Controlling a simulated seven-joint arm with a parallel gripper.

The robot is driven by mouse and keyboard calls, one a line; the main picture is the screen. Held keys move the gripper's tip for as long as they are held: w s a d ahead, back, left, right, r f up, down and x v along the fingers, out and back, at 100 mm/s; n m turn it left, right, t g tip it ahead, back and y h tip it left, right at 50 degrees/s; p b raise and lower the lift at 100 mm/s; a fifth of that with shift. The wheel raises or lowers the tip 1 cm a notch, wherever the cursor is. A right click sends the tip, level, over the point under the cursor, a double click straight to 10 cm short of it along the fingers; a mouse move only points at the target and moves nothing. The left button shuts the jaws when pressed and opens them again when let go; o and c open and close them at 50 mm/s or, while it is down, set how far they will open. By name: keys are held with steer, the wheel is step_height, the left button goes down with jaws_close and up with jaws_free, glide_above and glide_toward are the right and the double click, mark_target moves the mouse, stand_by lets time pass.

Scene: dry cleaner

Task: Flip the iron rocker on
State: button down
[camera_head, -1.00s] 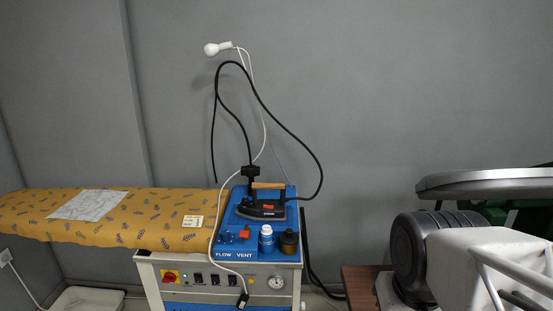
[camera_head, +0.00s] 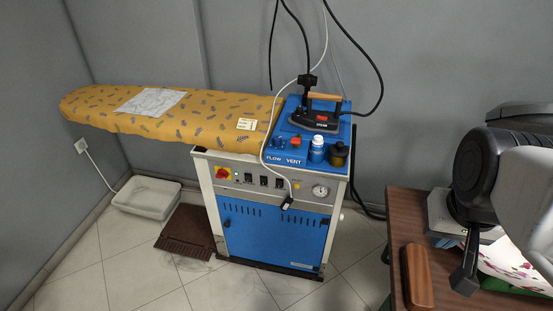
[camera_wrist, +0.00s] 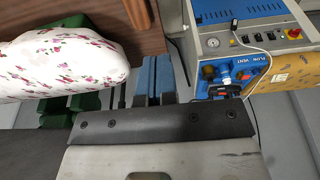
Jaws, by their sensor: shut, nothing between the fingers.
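The ironing station's front panel (camera_head: 310,191) carries a few small dark rocker switches (camera_head: 263,181) in a row, between a red knob on yellow (camera_head: 222,173) and a round gauge (camera_head: 320,191). Their labels and positions are too small to read. The panel also shows in the wrist view at upper right, with the rockers (camera_wrist: 246,39) upside down. The iron (camera_head: 315,119) with wooden handle rests on the blue top. My gripper (camera_head: 463,285) is at the right, over the brown table and well apart from the panel. Its fingers (camera_wrist: 157,78) are together and empty in the wrist view.
A white cable (camera_head: 270,135) hangs down across the panel's front near the rockers. A brown table (camera_head: 410,220) stands at right with a brown wooden block (camera_head: 417,277) and floral cloth (camera_head: 510,262). Tiled floor between table and station is clear.

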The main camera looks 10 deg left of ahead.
steer(key=w+a+f+n+t, duration=0.1)
steer(key=w+a+f+n, duration=0.3)
steer(key=w, duration=0.5)
steer(key=w+a+f+n+t, duration=0.1)
steer(key=w+a+f+n, duration=0.15)
steer(key=w+a, duration=0.45)
steer(key=w+a+f+n+t, duration=0.1)
steer(key=w+a+f+n, duration=0.2)
steer(key=w, duration=0.7)
steer(key=w+a+f+n+y, duration=0.2)
steer(key=w+a+f+n, duration=0.1)
steer(key=a+f, duration=0.8)
steer(key=w+a+f+n+y, duration=0.2)
steer(key=w+a+f+n, duration=0.2)
steer(key=a+f, duration=0.7)
steer(key=w+a, duration=0.1)
steer(key=a, duration=0.2)
steer(key=shift+f+y, duration=0.3)
steer(key=shift+f, duration=0.05)
steer(key=shift+a+f+n, duration=0.1)
steer(key=shift+f+n, duration=0.05)
steer(key=shift+n, duration=0.1)
